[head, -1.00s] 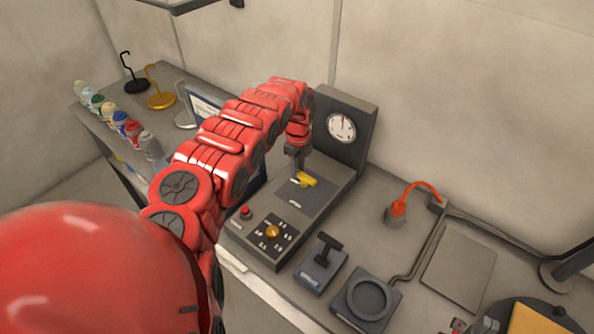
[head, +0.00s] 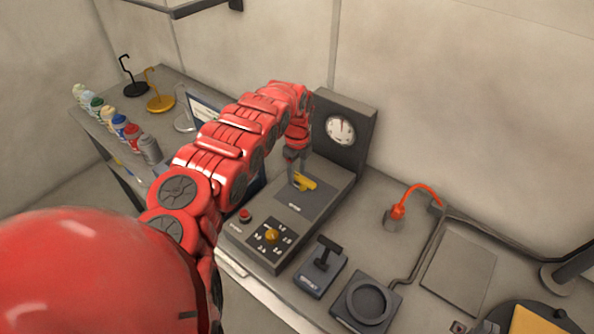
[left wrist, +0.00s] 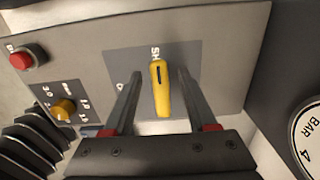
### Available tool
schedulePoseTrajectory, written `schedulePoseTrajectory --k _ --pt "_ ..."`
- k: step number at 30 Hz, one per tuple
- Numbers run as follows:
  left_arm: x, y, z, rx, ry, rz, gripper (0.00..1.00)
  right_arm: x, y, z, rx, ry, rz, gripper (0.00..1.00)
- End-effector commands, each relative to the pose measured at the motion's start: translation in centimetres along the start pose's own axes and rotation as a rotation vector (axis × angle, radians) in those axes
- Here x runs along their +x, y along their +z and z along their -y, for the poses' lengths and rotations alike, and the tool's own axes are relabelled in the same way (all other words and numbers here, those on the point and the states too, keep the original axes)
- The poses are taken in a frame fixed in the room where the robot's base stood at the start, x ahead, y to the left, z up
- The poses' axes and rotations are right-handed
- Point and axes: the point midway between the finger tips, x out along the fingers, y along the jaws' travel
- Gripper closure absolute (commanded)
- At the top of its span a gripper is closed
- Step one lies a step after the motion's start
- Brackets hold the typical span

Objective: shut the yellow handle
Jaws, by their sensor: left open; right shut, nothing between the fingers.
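The yellow handle (head: 308,183) sits on the sloped grey top of a console, below a round gauge. In the left wrist view the handle (left wrist: 161,90) is upright in the picture, with its top end by letters reading "SH" and the rest of that label hidden. My left gripper (head: 294,177) is over the handle. Its fingers are open, one on each side of the handle in the left wrist view (left wrist: 160,88), with gaps showing. My right gripper (head: 476,327) barely shows at the bottom edge, shut and empty.
The console (head: 262,255) also carries a red button (head: 246,215) and a yellow knob (head: 271,236). The gauge panel (head: 357,108) rises behind it. A small lever box (head: 320,270) and a round dish (head: 368,301) stand in front. Several bottles (head: 118,125) line the left bench.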

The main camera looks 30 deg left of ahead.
Motion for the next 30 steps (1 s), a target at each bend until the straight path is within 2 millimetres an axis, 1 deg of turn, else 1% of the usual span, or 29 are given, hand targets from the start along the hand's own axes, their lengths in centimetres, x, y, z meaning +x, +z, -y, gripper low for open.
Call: schedulePoseTrajectory --k 4,8,15,21,24,27,30 --pt "-0.6 0.0 0.0 0.0 0.0 0.0 0.43 0.4 -0.1 0.0 0.0 0.0 0.0 1.0" --pt "-2.8 0.1 0.0 -0.001 0.0 0.001 0.43 1.9 -0.3 -0.1 0.0 0.0 0.0 1.0" --pt "-9.3 0.1 0.1 0.0 -0.002 0.003 0.43 5.7 -1.0 -0.3 0.0 0.0 0.0 1.0" --pt "-14.0 0.2 0.1 -0.001 -0.003 0.003 0.43 7.8 -1.3 -0.4 0.0 0.0 0.0 1.0" --pt "-15.6 0.1 0.0 -0.001 0.0 0.002 0.43 8.4 -1.4 -0.4 0.0 0.0 0.0 1.0" --pt "-16.6 0.0 0.0 0.0 0.001 0.0 0.43 8.6 -1.4 -0.4 0.0 0.0 0.0 1.0" --pt "-17.2 0.0 0.0 0.0 0.001 0.0 0.43 8.7 -1.5 -0.4 0.0 0.0 0.0 1.0"
